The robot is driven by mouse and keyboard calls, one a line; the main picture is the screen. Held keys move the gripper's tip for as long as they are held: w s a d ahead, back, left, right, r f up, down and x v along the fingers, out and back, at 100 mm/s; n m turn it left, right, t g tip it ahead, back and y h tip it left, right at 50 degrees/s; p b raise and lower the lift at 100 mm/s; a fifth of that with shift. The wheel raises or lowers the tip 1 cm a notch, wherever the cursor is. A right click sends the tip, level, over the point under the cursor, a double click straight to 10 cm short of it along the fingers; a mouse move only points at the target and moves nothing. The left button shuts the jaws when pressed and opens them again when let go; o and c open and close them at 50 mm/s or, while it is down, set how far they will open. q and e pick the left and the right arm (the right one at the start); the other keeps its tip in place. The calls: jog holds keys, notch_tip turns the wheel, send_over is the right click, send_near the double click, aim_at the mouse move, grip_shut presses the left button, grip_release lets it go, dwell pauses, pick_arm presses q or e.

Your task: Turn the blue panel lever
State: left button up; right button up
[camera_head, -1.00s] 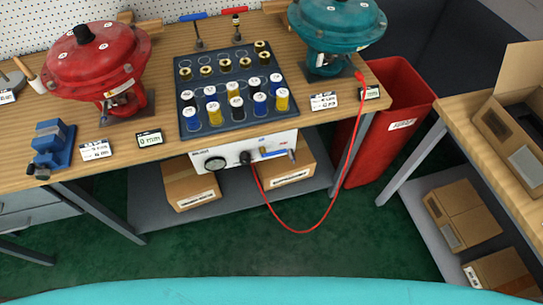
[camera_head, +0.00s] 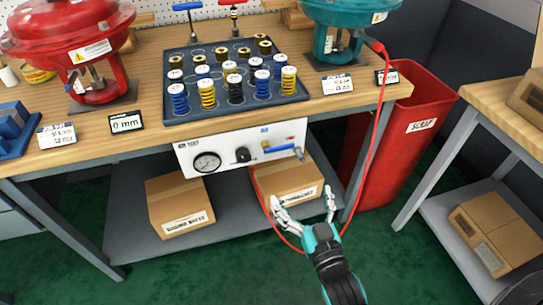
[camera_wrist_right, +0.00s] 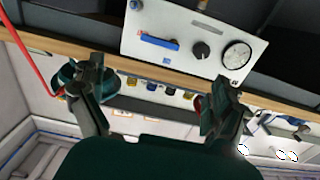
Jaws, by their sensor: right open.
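The blue panel lever (camera_head: 282,148) is on the white panel (camera_head: 215,140) under the workbench's front edge. It lies nearly level, to the right of a black knob. My right gripper (camera_head: 303,198) is open and empty, below and in front of the lever, clear of it. In the right wrist view, where the panel appears upside down, the lever (camera_wrist_right: 158,41) shows beyond the spread fingers (camera_wrist_right: 158,78). My left gripper is out of view.
The black knob (camera_head: 242,155) and a round gauge (camera_head: 207,162) sit left of the lever. A red hose (camera_head: 376,125) hangs from the teal actuator (camera_head: 340,15) and loops down behind my right gripper. Cardboard boxes (camera_head: 180,205) stand on the lower shelf. A red bin (camera_head: 395,150) stands right.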

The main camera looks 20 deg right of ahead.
aim_at(280, 149)
jog(key=w, duration=1)
jog(key=w+b, duration=0.1)
jog(key=w, duration=0.5)
jog(key=shift+a, duration=0.25)
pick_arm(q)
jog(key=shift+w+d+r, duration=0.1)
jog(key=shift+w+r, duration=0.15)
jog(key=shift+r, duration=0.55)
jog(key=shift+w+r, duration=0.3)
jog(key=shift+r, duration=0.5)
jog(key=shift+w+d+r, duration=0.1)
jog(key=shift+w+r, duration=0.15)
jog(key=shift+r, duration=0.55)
pick_arm(e)
jog(key=shift+w, duration=0.55)
jog(key=shift+c, duration=0.4)
